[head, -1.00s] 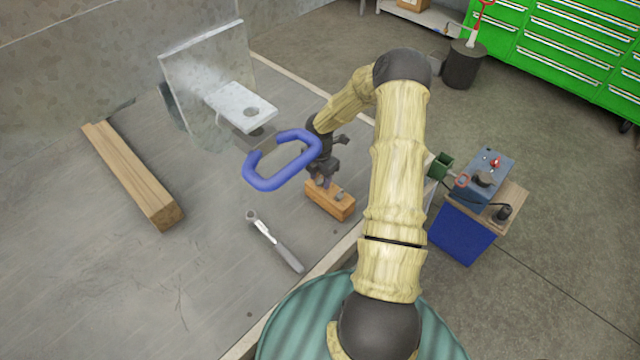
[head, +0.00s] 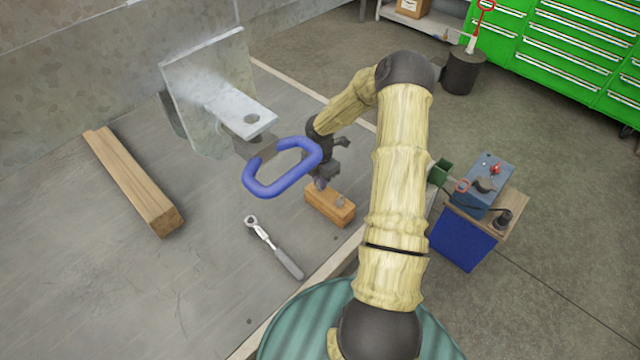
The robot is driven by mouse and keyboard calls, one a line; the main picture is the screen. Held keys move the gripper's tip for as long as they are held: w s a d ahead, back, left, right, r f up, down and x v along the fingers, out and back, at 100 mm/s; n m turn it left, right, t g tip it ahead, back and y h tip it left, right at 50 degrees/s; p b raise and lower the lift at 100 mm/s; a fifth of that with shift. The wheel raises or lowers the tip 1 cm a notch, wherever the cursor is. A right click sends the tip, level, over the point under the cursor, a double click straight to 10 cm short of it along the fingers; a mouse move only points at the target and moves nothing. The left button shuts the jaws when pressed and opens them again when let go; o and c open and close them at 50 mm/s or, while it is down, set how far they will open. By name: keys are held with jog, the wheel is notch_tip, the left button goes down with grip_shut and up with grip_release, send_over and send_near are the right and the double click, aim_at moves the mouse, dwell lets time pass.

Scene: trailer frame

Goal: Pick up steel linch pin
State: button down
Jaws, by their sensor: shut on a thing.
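My gripper (head: 321,183) is just above the left end of a small wooden block (head: 326,209), its fingers pointing down. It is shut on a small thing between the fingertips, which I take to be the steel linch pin. The pin is mostly hidden by the dark fingers and too small to make out clearly. A small grey metal piece (head: 340,201) shows on top of the block, right of the fingers.
A blue oval loop (head: 262,190) is close left of my gripper. Behind it stands a grey steel bracket (head: 240,110) with a holed plate. A ratchet (head: 275,249) and a timber beam (head: 135,183) lie on the grey deck. Deck between them is clear.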

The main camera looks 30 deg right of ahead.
notch_tip(320, 180, up, 9)
jog(key=shift+f, duration=0.2)
jog(key=shift+a, duration=0.1)
dwell(0.5)
